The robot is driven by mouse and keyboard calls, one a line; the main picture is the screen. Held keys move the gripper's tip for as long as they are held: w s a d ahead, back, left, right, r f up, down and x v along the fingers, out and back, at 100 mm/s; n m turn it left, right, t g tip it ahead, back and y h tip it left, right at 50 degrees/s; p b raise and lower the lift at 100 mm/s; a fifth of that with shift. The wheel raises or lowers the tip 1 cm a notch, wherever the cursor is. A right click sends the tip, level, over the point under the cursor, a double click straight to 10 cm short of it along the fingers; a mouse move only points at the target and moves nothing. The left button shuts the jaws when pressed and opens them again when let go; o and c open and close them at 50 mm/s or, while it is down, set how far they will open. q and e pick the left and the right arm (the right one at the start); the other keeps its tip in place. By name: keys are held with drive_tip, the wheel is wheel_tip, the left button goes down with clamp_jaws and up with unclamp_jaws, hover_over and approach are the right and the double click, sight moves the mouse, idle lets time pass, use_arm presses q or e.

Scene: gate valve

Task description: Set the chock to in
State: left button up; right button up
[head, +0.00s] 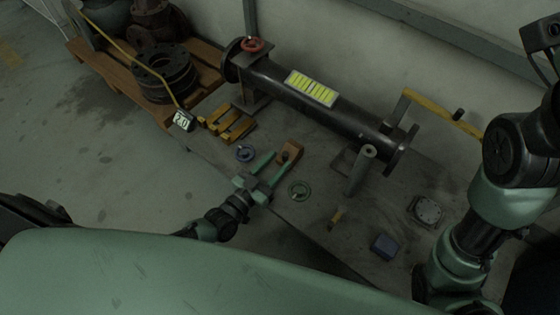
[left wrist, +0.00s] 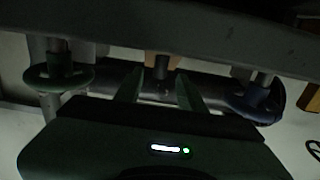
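A brown block that looks like the chock (head: 291,149) sits on the grey bench below the dark pipe, with a dark peg at its near side. My left gripper (head: 274,169) is open, its two green fingers apart and pointing at the block. In the left wrist view, the peg and brown block (left wrist: 162,62) show ahead, between the open fingertips (left wrist: 160,80). I see no contact between fingers and block. My right arm stands at the right of the head view; its fingers do not show.
A green handwheel (head: 299,190) and a blue handwheel (head: 245,153) flank the left gripper. A grey post (head: 361,171) rises near the pipe (head: 320,110).

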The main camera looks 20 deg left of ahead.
use_arm(q)
drive_tip(key=shift+x, duration=0.85)
clamp_jaws()
idle(0.8)
